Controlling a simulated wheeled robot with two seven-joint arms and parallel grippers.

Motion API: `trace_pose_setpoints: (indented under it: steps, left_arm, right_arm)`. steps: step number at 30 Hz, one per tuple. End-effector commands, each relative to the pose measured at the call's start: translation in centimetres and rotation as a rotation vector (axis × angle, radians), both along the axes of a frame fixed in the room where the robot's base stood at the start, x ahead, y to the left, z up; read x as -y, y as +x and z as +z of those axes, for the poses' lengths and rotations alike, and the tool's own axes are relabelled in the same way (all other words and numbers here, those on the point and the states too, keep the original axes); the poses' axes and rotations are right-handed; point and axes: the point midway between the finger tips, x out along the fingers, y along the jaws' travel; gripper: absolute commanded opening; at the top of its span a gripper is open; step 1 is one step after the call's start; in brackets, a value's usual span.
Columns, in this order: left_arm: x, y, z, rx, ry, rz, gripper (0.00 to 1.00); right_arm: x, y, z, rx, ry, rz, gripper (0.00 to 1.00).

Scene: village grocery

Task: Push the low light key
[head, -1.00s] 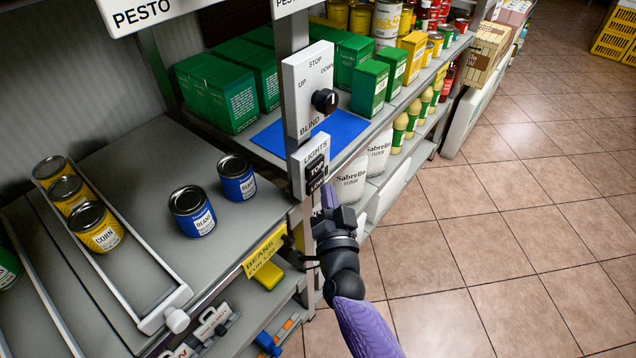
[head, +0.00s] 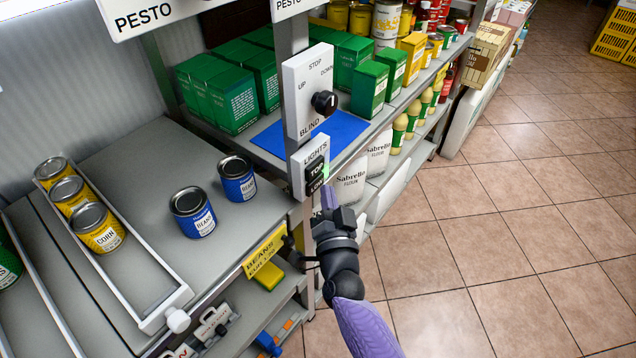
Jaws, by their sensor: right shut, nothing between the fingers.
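The lights panel (head: 309,160) is a white box on the shelf post, with two dark keys one above the other. The upper key is marked TOP (head: 317,169). The low key (head: 315,185) sits below it, its lettering partly readable. A green glow shows at the right side of the keys. My right gripper (head: 329,198) is shut and empty, its fingertips just below and to the right of the low key. I cannot tell whether they touch it. My left gripper is not in view.
The blind switch box (head: 308,90) with a black knob (head: 325,102) is right above the lights panel. Bean cans (head: 193,212) stand on the shelf to the left. Flour bags (head: 350,182) are close behind my gripper.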

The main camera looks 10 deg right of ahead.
Motion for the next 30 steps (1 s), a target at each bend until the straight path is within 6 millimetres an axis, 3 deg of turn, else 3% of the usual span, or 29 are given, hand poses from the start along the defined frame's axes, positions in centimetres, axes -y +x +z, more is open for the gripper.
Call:
trace_pose_setpoints:
  steps: [4,16,30]
  left_arm:
    - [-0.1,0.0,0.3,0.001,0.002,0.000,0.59]
    - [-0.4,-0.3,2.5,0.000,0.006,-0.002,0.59]
    - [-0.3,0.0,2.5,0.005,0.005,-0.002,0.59]
  right_arm:
    - [0.3,-0.4,0.1,-0.002,-0.001,0.000,0.00]
    - [3.5,-4.4,0.1,-0.001,-0.002,0.000,0.00]
    - [3.7,-4.7,-0.1,-0.001,0.000,0.001,0.00]
